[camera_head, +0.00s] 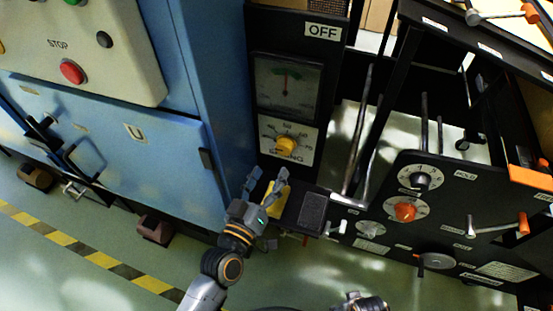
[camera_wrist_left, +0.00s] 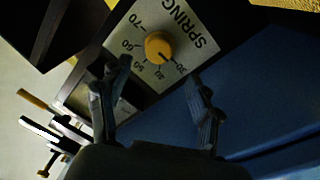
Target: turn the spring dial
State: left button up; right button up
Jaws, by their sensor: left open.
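The spring dial (camera_head: 286,144) is a yellow knob on a white plate marked SPRING, on the black column. It also shows in the left wrist view (camera_wrist_left: 158,46), where its dark pointer mark lies near 30 on the printed scale. My left gripper (camera_head: 266,180) is below the dial in the head view, with its fingers pointing up toward it. In the left wrist view the two fingers (camera_wrist_left: 157,82) are spread wide, empty, and the knob is beyond their tips, apart from them. At the bottom of the head view a grey part of an arm shows; I cannot make out my right gripper.
A gauge (camera_head: 287,85) with an OFF label (camera_head: 323,32) sits above the dial. The blue cabinet (camera_head: 110,130) stands close on the left. A black panel (camera_head: 430,210) with an orange knob (camera_head: 405,211) and levers is on the right. A black ledge (camera_head: 312,210) juts out below the dial.

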pick_arm(q)
jog(key=v, duration=0.4)
jog(key=shift+s, duration=0.25)
jog(key=s+a+f+m+g+y, duration=0.2)
jog(key=s+a+f+g+y, duration=0.15)
jog(key=s+a+g, duration=0.4)
jog(key=s+a+f+m+g+y, duration=0.1)
jog(key=s+a+f+g+y, duration=0.2)
jog(key=s+a+f+g, duration=0.4)
jog(key=s+a+f, duration=0.1)
jog(key=s+f, duration=0.2)
jog(key=f, duration=2.3)
jog(key=s+a+r+g+p, duration=0.1)
jog(key=s+a+p, duration=0.2)
jog(key=s+p, duration=1.2)
jog(key=shift+s+m+g+p, duration=0.3)
jog(key=shift+s+m+g, duration=0.1)
jog(key=shift+s, duration=0.45)
pick_arm(e)
jog(key=s+d+r+g, duration=0.1)
jog(key=s+d, duration=0.2)
jog(key=s, duration=1.3)
